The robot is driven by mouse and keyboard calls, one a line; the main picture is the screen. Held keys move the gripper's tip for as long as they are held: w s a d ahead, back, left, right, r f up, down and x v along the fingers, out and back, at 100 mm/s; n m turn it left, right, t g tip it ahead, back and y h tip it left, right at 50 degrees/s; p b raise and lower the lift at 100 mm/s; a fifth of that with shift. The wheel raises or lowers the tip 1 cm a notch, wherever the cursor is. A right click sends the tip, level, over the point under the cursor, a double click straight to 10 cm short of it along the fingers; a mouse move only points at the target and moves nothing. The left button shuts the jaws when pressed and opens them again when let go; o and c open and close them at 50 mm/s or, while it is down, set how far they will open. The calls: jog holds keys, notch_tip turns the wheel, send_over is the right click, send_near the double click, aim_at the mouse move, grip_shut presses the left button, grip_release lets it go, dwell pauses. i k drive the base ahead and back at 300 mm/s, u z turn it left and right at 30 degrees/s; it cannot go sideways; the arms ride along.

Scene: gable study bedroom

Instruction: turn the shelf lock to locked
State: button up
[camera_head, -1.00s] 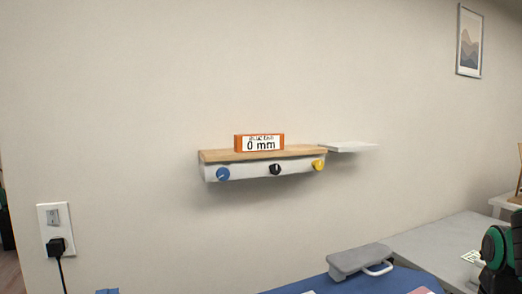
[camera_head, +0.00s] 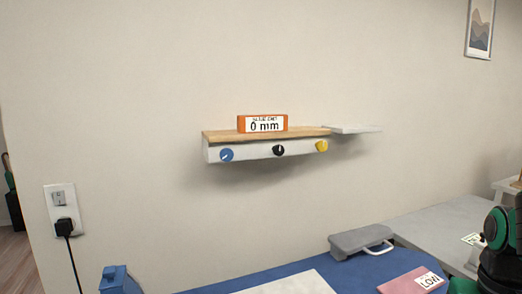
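The shelf (camera_head: 235,152) is mounted on the wall, with a wooden top and a white front. Its front carries a blue knob (camera_head: 227,155) at the left, a black knob (camera_head: 279,150) in the middle and a yellow knob (camera_head: 321,146) at the right. Which knob is the lock cannot be read. The black knob has a light mark that looks roughly upright. An orange-framed display (camera_head: 262,124) on the shelf reads "0 mm". Part of my green and black arm shows at the right edge, well away from the shelf. My gripper is not in view.
A small white ledge (camera_head: 358,129) juts out right of the shelf. Below are a blue surface (camera_head: 372,267), a grey block with a handle (camera_head: 361,241), a pink card (camera_head: 403,281) and a grey table (camera_head: 432,227). A wall socket (camera_head: 60,198) holds a black plug.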

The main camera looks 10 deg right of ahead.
aim_at(278, 150)
jog(key=z, duration=0.75)
jog(key=k, duration=1.05)
jog(key=u, duration=0.75)
jog(key=i, duration=1)
jog(key=z, duration=0.05)
